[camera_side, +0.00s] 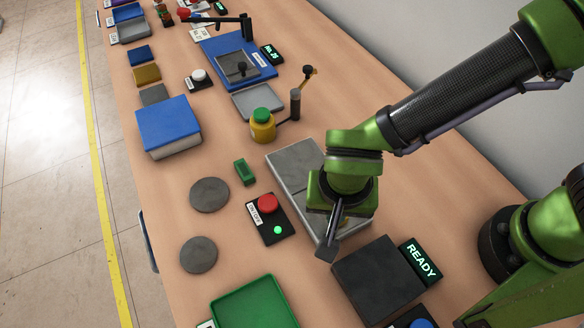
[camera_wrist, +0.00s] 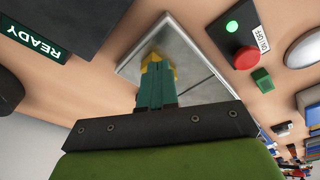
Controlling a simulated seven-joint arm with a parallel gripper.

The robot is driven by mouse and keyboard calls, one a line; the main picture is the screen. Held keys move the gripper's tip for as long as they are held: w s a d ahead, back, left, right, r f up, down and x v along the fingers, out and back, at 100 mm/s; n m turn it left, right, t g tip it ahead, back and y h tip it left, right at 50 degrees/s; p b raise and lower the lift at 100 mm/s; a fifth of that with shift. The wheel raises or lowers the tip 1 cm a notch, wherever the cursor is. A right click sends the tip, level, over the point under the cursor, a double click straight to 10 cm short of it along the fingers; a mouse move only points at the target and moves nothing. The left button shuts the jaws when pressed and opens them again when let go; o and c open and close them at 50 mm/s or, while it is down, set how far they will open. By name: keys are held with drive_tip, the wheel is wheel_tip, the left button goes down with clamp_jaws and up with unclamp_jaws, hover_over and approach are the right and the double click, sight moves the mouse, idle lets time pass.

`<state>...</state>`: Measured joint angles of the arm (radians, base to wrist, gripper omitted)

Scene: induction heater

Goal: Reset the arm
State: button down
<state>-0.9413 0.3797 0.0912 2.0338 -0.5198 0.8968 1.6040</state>
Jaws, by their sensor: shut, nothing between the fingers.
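My gripper (camera_side: 327,250) hangs at the end of my green arm, over the near end of a grey metal plate unit (camera_side: 292,161). In the wrist view the fingers of my gripper (camera_wrist: 157,60) are together, with nothing held between them. The same grey plate (camera_wrist: 190,45) lies below and beyond the fingertips, partly hidden by them. I cannot tell whether the tips touch the plate. My wrist hides part of the plate in the side view.
A black block (camera_side: 378,280) with a READY display (camera_side: 420,261) stands close to my gripper. A switch box with a red button (camera_side: 267,204) and lit green lamp is left of the plate. Grey discs (camera_side: 209,195), a green tray (camera_side: 254,305) and a blue-topped box (camera_side: 168,124) lie further left.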

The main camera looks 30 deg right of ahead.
drive_tip(key=s+a, duration=0.1)
drive_tip(key=s, duration=0.1)
drive_tip(key=s+a, duration=0.4)
drive_tip(key=s, duration=0.1)
drive_tip(key=shift+s+n, duration=0.25)
drive_tip(key=shift+n, duration=0.55)
drive_tip(key=d+n, duration=0.1)
drive_tip(key=d+r+n, duration=0.1)
drive_tip(key=n, duration=0.1)
drive_tip(key=shift+w+d+g, duration=0.1)
drive_tip(key=shift+g, duration=0.2)
drive_tip(key=w+d+r+t+y, duration=0.1)
drive_tip(key=w+d+r+t, duration=0.1)
drive_tip(key=d+r, duration=0.4)
drive_tip(key=w+d+r+m+t+y, duration=0.1)
drive_tip(key=w+d+r, duration=0.3)
drive_tip(key=d, duration=0.9)
drive_tip(key=w+d+r+t+y, duration=0.1)
drive_tip(key=w+d+r+t, duration=0.2)
drive_tip(key=d+r, duration=0.5)
drive_tip(key=shift+d+m, duration=0.3)
drive_tip(key=shift+d, duration=0.65)
